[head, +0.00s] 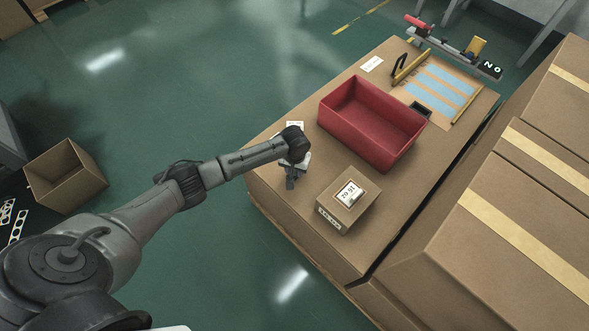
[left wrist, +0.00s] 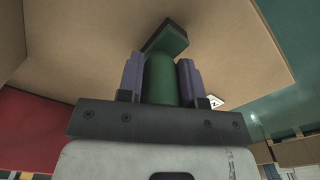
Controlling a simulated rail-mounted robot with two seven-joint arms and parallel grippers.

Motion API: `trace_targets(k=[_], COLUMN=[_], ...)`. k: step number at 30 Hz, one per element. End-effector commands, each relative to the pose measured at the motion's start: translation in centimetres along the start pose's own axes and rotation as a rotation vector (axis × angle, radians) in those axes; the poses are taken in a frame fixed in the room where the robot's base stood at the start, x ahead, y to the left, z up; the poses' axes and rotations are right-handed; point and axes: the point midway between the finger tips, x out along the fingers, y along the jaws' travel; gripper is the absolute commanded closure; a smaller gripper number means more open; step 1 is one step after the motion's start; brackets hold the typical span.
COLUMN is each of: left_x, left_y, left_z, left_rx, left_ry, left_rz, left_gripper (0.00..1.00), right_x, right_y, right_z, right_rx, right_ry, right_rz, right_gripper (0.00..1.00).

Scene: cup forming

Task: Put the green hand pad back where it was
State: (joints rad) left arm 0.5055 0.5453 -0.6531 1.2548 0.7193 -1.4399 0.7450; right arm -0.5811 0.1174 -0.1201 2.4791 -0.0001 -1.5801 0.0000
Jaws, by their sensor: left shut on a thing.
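My left gripper (head: 290,181) is above the left part of the cardboard-topped table, left of the red bin. In the left wrist view its two purple-grey fingers (left wrist: 161,74) are closed on either side of the green hand pad (left wrist: 165,38). The pad has a rounded green body between the fingers and a flat, darker green block beyond them. In the head view the pad is hidden behind or under the gripper. I cannot tell whether the pad touches the table. My right gripper is not in view.
The red bin (head: 340,117) looks empty. A small cardboard box (head: 330,203) with a display on top stands just right of the gripper. A blue-striped board (head: 456,76) lies at the back. Large cartons (head: 505,220) line the right. Some tabletop (head: 283,206) is bare near the left edge.

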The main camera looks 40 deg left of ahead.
Motion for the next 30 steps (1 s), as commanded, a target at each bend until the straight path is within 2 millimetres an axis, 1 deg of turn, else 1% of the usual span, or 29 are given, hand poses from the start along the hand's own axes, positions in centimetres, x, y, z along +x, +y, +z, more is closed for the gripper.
trace_targets(k=[7, 8, 15, 22, 25, 29, 30], left_x=[0.3, 0.3, 0.3, 0.2, -0.2, -2.2, -2.9], left_y=[0.0, 0.0, 0.0, 0.0, 0.0, 0.0, 0.0], left_z=[0.0, 0.0, 0.0, 0.0, 0.0, 0.0, 0.0], left_rx=[-0.001, -0.001, -0.001, -0.001, 0.001, 0.0, 0.0], left_ry=[0.0, 0.0, 0.0, 0.0, 0.001, 0.001, 0.002], left_rz=[0.001, 0.0, 0.0, 0.0, 0.0, 0.001, 0.001], left_gripper=[0.94, 0.65, 0.42, 0.41, 0.41, 0.41, 0.41], right_x=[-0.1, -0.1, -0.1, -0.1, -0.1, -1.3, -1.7], right_y=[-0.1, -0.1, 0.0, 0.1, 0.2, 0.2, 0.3], right_z=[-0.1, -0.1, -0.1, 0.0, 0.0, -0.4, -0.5], right_rx=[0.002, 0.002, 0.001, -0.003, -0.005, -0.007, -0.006], right_ry=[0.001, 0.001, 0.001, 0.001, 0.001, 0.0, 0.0], right_rz=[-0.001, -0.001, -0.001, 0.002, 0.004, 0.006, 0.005], right_gripper=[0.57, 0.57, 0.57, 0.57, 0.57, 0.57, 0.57])
